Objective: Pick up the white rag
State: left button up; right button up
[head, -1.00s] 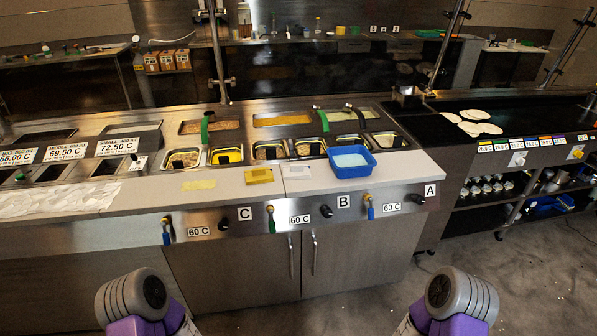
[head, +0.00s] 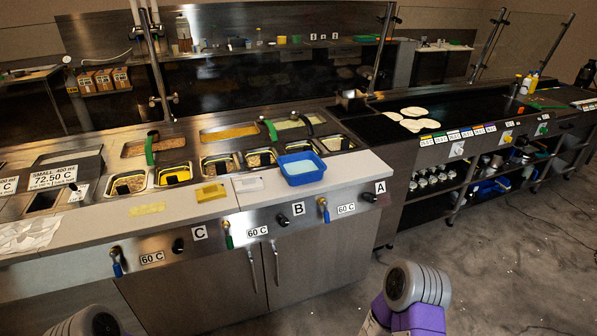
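A flat, crumpled white cloth-like sheet (head: 30,235) lies on the light counter at the left edge of the head view, partly cut off by the frame. A small flat white piece (head: 248,184) lies farther right on the counter, beside the blue tray (head: 302,168). I cannot tell for sure which of the two is the white rag. Parts of both my arms show at the bottom edge, well apart from the counter. Neither of my grippers is in view.
A yellow block (head: 210,193) and a flat yellow cloth (head: 147,209) lie on the counter (head: 345,178). Food bins are set in behind it. Valve handles (head: 323,210) stick out of the front panel. A dark griddle with tortillas (head: 414,111) is at the right. Floor is clear at lower right.

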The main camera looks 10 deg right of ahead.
aim_at(252, 183)
jog(key=z, duration=0.05)
jog(key=i, duration=1.35)
jog(key=z, duration=0.65)
